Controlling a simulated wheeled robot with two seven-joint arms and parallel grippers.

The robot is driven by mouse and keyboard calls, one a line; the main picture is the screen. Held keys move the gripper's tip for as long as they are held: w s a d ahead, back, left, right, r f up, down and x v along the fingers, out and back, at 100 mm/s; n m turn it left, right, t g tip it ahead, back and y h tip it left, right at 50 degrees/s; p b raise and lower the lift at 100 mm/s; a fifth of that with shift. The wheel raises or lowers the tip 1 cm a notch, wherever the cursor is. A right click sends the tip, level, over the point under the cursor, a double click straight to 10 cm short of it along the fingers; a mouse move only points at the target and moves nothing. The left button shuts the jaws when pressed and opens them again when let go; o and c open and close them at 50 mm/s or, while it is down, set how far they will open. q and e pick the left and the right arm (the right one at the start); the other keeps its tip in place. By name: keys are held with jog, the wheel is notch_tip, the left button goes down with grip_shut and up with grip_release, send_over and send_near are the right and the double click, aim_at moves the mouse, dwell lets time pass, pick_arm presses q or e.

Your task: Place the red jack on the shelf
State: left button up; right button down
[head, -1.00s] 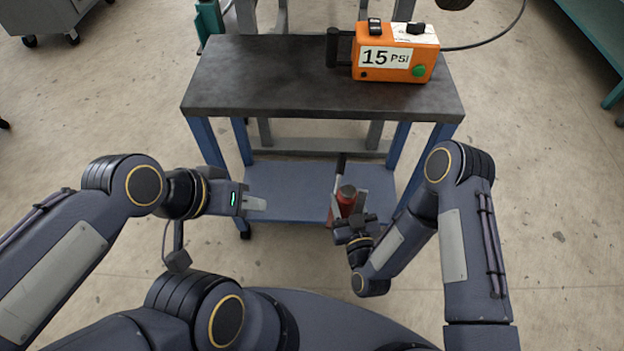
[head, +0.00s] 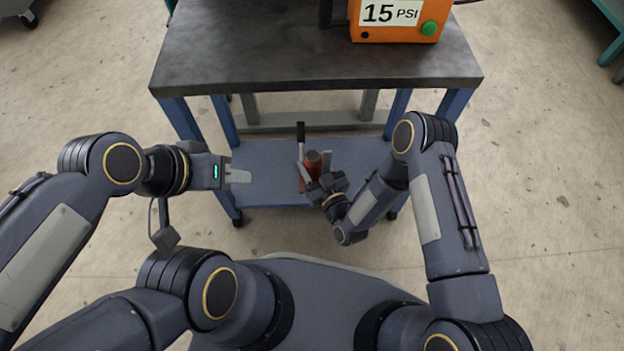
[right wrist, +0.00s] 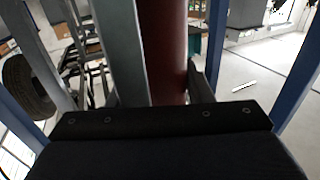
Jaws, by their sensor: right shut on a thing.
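The red jack (head: 312,163) has a dark upright handle (head: 300,132) and shows over the blue lower shelf (head: 262,172) of the cart. My right gripper (head: 315,180) is shut on the jack's body from the near side. In the right wrist view the red cylinder (right wrist: 164,50) stands upright between the fingers. Whether the jack's base touches the shelf is hidden by my gripper. My left gripper (head: 238,176) is near the shelf's left side and holds nothing; its finger gap is too small to make out.
The cart's dark tabletop (head: 310,55) overhangs the shelf. Blue legs (head: 224,120) stand at its corners. An orange box (head: 398,20) marked 15 PSI sits on the tabletop. The shelf is clear left and right of the jack.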

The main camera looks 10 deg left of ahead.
jog(key=w+f+b, duration=0.3)
jog(key=f, duration=0.1)
jog(key=shift+w+a, duration=0.2)
jog(key=shift+a, duration=0.05)
jog(key=f+b, duration=0.1)
jog(key=w+f+b, duration=0.1)
jog(key=f, duration=0.1)
jog(key=f+b, duration=0.1)
jog(key=shift+w+a+f, duration=0.15)
jog(key=shift+w+f, duration=0.1)
jog(key=shift+w, duration=0.1)
jog(key=shift+f, duration=0.15)
jog(key=c, duration=0.7)
grip_release()
jog(key=shift+f, duration=0.2)
jog(key=shift+s+r, duration=0.1)
